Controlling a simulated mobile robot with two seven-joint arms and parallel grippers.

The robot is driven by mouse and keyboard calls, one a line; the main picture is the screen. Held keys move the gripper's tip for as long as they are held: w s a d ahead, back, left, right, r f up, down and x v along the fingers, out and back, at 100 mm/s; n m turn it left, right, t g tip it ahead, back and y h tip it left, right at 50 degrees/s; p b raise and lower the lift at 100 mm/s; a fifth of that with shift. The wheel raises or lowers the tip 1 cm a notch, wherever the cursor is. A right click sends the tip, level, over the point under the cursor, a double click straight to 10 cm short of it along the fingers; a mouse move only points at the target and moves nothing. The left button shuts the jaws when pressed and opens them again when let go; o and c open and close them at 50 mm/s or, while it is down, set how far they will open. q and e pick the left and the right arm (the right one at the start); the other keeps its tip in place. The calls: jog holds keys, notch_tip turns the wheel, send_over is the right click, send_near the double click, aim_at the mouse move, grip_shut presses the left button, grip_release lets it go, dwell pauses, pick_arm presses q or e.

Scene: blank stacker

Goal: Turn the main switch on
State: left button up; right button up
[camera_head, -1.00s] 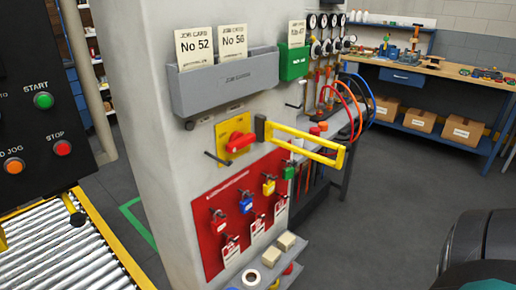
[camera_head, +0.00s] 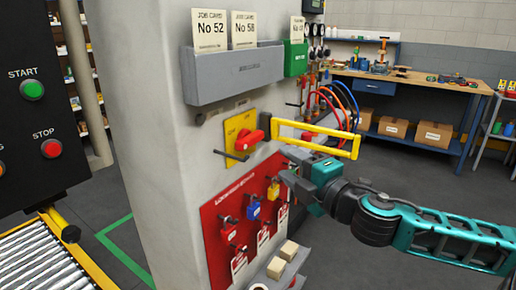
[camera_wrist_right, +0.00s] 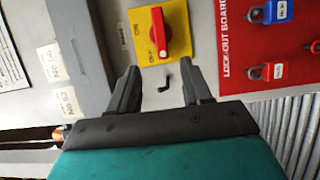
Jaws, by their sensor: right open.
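The main switch is a red rotary handle (camera_head: 249,141) on a yellow plate (camera_head: 238,125), fixed to the pale pillar above the red lockout board. In the right wrist view the red handle (camera_wrist_right: 160,32) lies ahead of my fingers, along the plate's length. My right gripper (camera_head: 286,163) is open and empty, to the right of the switch and a little lower. In the right wrist view its fingertips (camera_wrist_right: 160,78) are spread, with the handle beyond them and apart from them. A small dark hook (camera_wrist_right: 164,76) shows between the fingers. My left gripper is not in view.
A yellow bar frame (camera_head: 318,138) sticks out from the pillar just right of the switch, close above my right gripper. A grey card holder (camera_head: 232,76) is above. The lockout board (camera_head: 215,220) with padlocks is below. A dark peg (camera_head: 230,155) juts out under the plate.

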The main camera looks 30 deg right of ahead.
send_near(253, 142)
jog(key=shift+w, duration=0.6)
jog(key=shift+w+p, duration=0.35)
jog(key=shift+w, duration=3)
grip_shut()
